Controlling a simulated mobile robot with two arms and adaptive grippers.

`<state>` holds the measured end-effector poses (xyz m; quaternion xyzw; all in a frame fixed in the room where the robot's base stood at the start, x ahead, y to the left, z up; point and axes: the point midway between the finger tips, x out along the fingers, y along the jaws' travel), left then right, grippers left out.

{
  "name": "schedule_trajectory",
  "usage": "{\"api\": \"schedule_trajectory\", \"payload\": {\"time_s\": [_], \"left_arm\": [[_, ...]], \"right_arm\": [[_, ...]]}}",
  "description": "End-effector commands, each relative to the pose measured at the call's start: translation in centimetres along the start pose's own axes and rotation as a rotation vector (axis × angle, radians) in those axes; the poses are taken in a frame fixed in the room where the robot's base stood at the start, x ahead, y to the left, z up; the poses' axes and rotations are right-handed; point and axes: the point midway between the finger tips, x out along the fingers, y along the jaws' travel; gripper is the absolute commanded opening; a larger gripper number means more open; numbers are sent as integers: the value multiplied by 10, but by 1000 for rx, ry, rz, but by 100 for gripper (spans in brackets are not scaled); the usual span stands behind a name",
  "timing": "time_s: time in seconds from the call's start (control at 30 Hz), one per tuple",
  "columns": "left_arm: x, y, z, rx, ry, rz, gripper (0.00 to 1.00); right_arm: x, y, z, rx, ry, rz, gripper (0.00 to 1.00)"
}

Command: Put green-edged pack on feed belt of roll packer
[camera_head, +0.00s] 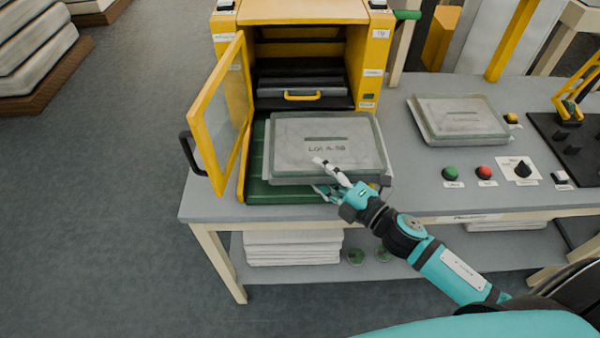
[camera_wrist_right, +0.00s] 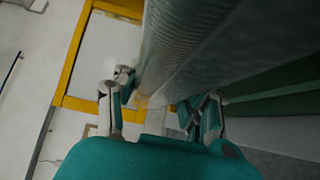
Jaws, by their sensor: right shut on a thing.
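A pale, wrapped flat pack (camera_head: 325,145) with a printed lot label and a greenish edge lies over the green feed belt (camera_head: 285,194) in front of the open yellow roll packer (camera_head: 376,62). My right gripper (camera_head: 328,178) is shut on the pack's near edge. In the right wrist view the pack (camera_wrist_right: 205,45) runs between the fingers (camera_wrist_right: 160,108), and the green belt (camera_wrist_right: 285,95) shows beside it. The pack hides most of the belt. I cannot tell whether it touches the belt. My left gripper is out of view.
The packer's yellow-framed door (camera_head: 217,115) stands open left of the belt. Another pack (camera_head: 460,118) lies on the grey table to the right, behind a green button (camera_head: 450,173) and a red button (camera_head: 484,172). Folded white packs (camera_head: 292,247) lie on the lower shelf.

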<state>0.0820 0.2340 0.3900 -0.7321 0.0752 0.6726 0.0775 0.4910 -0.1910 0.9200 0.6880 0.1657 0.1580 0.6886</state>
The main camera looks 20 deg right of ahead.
Motion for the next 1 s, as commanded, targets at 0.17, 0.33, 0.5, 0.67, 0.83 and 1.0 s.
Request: {"api": "schedule_trajectory", "payload": {"time_s": [0.17, 0.33, 0.5, 0.67, 0.83, 1.0], "left_arm": [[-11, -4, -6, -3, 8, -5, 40], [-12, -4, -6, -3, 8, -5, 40], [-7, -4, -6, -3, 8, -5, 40], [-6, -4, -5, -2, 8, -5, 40], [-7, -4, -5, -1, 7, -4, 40], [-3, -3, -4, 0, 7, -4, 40]], "right_arm": [[34, 0, -18, 1, -1, 3, 7], [45, -5, -25, 1, -1, 1, 7], [46, -29, -25, 4, -3, -2, 7], [46, -40, -26, 0, -1, 0, 7], [46, -40, -25, -1, 0, 1, 7], [46, -44, -25, -1, -1, 1, 7]]}}
